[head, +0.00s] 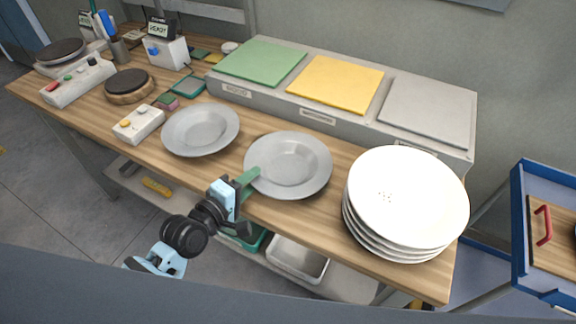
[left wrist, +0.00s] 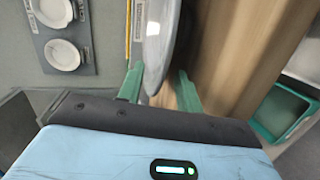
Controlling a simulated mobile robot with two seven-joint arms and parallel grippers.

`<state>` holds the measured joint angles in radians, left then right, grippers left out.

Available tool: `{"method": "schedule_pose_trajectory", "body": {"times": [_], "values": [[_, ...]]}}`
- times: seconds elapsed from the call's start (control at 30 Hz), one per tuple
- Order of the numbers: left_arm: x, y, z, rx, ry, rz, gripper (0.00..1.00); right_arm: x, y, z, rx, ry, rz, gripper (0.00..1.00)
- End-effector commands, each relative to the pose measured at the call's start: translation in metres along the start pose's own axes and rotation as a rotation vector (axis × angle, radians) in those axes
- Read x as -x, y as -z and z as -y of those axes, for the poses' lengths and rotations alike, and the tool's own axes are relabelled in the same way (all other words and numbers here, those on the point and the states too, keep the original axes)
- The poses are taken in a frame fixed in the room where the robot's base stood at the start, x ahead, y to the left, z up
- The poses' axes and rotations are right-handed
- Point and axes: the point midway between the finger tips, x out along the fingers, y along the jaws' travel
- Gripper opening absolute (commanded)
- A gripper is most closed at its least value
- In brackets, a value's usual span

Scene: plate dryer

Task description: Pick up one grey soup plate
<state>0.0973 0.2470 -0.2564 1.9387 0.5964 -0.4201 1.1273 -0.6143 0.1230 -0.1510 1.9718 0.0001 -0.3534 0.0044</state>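Two grey soup plates lie on the wooden bench: one left of centre (head: 201,129), the other nearer the middle (head: 295,163). My left gripper (head: 250,178) is at the near-left rim of the middle plate. In the left wrist view the green fingers of the left gripper (left wrist: 160,80) stand apart, one on each side of the rim of this grey plate (left wrist: 158,35). A gap shows between the rim and the right finger; contact at the left finger is unclear. The plate still rests on the bench. My right gripper is in neither view.
A stack of white plates (head: 407,196) stands to the right. Behind is a grey raised unit with green (head: 262,61), yellow (head: 336,82) and grey (head: 430,108) pads. A white button box (head: 138,123) sits left. A green bin (head: 250,238) and a pale bin (head: 298,258) are below.

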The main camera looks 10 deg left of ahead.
Motion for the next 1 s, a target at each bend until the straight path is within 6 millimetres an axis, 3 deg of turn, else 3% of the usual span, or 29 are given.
{"method": "schedule_pose_trajectory", "body": {"times": [0.3,0.6,1.0], "values": [[-0.0060,-0.0008,0.0013,0.001,0.002,0.001,0.35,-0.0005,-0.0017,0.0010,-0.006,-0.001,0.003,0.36],[-0.0058,-0.0006,0.0012,0.001,0.002,0.001,0.00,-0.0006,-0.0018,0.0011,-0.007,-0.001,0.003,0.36],[-0.0058,-0.0001,-0.0019,0.001,-0.006,0.000,0.00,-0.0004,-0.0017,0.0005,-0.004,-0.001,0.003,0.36]]}}
